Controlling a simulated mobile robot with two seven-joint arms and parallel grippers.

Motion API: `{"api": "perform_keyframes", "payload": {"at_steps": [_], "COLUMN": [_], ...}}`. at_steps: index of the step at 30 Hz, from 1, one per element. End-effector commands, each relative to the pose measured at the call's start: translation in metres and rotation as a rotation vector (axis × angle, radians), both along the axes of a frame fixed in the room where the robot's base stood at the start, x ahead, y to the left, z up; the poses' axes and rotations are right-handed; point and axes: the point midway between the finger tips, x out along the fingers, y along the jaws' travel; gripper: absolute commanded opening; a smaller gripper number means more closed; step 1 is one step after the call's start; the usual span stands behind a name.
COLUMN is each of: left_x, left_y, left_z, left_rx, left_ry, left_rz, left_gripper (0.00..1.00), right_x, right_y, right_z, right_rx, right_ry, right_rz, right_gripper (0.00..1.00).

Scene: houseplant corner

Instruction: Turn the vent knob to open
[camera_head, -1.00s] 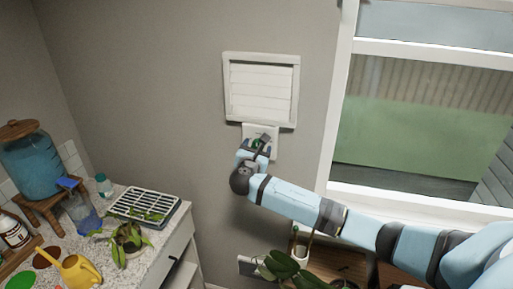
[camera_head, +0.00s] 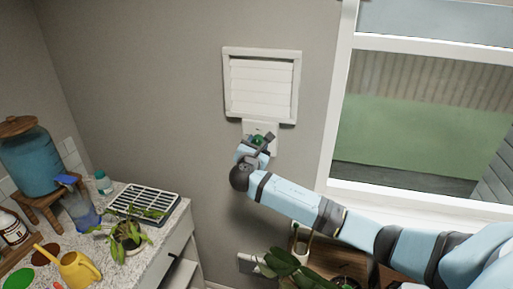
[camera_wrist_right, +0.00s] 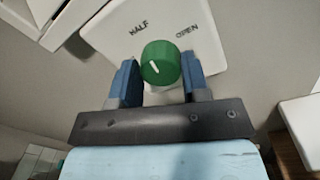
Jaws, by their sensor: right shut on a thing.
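The green vent knob (camera_wrist_right: 160,60) sits on a white plate (camera_wrist_right: 175,20) marked HALF and OPEN. The white line on its face slants, its upper end to the left, roughly on the HALF side rather than toward OPEN. My right gripper (camera_wrist_right: 159,76) is shut on the knob, one blue finger on each side. In the head view the right gripper (camera_head: 259,141) is at the plate under the white louvred vent (camera_head: 262,88), whose slats look flat. It hides part of the plate. My left gripper is not in view.
A window (camera_head: 420,110) is to the right. At the lower left, a counter holds a drying rack (camera_head: 145,203), a plant (camera_head: 127,235), a yellow watering can (camera_head: 78,268) and a blue water dispenser (camera_head: 33,160). Leaves (camera_head: 290,270) rise below my right arm.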

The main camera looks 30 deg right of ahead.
Motion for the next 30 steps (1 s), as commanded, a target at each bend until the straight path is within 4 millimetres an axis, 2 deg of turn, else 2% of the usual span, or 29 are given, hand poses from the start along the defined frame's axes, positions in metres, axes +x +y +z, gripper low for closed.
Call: {"api": "perform_keyframes", "payload": {"at_steps": [6,19,30], "left_x": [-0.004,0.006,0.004], "left_y": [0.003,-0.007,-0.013], "left_z": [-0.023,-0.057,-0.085], "left_rx": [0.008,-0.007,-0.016], "left_ry": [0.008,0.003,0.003], "left_rz": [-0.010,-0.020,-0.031], "left_gripper": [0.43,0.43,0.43], "right_x": [-0.001,-0.001,-0.001], "right_y": [0.000,0.000,-0.001], "right_z": [-0.006,-0.008,-0.008], "right_rx": [0.124,0.390,0.588], "right_ry": [-0.142,-0.453,-0.686], "right_rz": [0.000,0.000,0.000], "right_gripper": [0.19,0.19,0.19]}}
